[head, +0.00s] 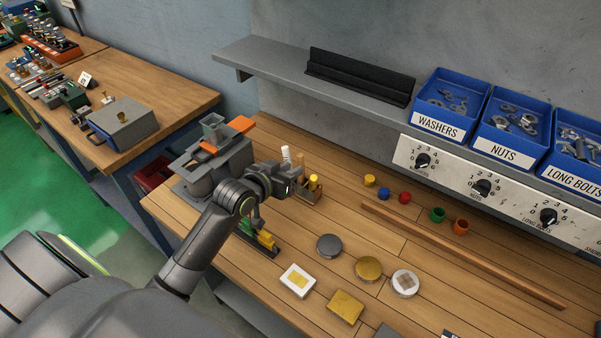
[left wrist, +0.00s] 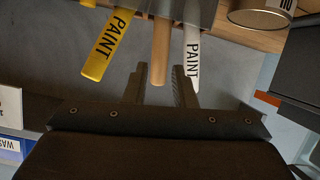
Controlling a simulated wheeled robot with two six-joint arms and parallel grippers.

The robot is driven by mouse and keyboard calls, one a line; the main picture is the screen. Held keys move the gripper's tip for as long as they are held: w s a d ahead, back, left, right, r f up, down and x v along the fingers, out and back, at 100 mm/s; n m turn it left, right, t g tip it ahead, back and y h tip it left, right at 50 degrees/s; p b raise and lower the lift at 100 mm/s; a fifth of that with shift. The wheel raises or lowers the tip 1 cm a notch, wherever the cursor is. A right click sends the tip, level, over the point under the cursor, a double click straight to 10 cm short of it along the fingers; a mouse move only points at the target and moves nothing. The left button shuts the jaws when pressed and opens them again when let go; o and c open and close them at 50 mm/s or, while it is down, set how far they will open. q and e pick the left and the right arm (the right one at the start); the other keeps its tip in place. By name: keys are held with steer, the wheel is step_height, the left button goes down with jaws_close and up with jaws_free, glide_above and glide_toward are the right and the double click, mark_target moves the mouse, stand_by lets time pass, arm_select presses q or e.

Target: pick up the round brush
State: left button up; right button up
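In the left wrist view a plain round wooden handle (left wrist: 161,50), which looks like the round brush, stands between a yellow paint marker (left wrist: 108,46) and a white paint marker (left wrist: 192,58). My left gripper (left wrist: 159,72) is open, with one finger on each side of the wooden handle in the picture; a gap shows on both sides. The handle's other end is hidden. My right gripper is not in view.
A grey machine with an orange part (head: 238,124) stands left of the gripper. A tin (left wrist: 260,14) is near the white marker. Coloured caps (head: 404,197), round discs (head: 368,268) and a long wooden strip (head: 460,254) lie to the right. A shelf (head: 290,72) overhangs behind.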

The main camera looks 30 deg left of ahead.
arm_select(q)
steer(key=x, duration=0.5)
steer(key=shift+w+p, duration=0.1)
steer(key=shift+p, duration=0.2)
jaws_close()
